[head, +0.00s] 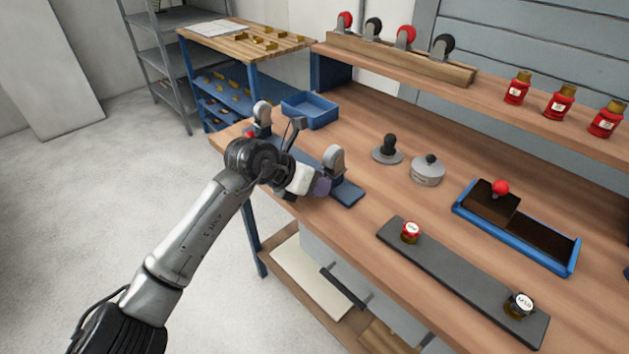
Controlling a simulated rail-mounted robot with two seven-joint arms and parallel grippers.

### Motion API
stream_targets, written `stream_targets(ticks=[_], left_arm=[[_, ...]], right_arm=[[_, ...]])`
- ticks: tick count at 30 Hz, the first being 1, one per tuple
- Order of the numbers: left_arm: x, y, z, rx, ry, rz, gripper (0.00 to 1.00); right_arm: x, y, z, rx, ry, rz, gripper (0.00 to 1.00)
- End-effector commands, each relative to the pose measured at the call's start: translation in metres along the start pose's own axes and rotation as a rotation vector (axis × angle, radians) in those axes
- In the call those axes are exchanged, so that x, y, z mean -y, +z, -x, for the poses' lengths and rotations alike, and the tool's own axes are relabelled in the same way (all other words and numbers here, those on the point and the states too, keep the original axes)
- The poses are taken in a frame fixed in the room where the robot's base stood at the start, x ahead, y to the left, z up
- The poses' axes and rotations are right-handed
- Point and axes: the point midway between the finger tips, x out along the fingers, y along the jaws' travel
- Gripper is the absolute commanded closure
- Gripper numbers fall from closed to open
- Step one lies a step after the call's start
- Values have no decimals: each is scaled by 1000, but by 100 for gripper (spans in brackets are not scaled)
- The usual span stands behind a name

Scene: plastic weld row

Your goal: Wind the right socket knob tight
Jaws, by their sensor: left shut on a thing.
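A blue fixture (347,193) lies along the left front edge of the workbench. It carries two upright grey sockets, the left socket (262,112) and the right socket (334,158). My left gripper (318,186) is at the front side of the right socket, low down. It is shut on what looks like the right socket knob, which is mostly hidden by the gripper; a small purple-grey part shows there. A bit of red (250,134) shows beside the left socket. My right gripper is not in view.
A blue tray (310,108) stands behind the fixture. A black-knobbed piece (387,151) and a round grey lidded pot (428,172) stand to the right. Further right are a dark strip (455,280) with two jars and a blue-edged box (560,256). A shelf (480,95) runs along the back.

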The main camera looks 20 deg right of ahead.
Motion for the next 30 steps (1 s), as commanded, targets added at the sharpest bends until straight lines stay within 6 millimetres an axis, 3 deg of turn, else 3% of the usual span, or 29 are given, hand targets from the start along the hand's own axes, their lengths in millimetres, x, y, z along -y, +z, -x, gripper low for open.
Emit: stream_targets(ticks=[9, 30], left_arm=[[3, 1, 2, -2, 164, -168, 93], [6, -1, -1, 0, 383, -383, 93]], right_arm=[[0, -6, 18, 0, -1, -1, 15], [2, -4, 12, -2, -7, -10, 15]])
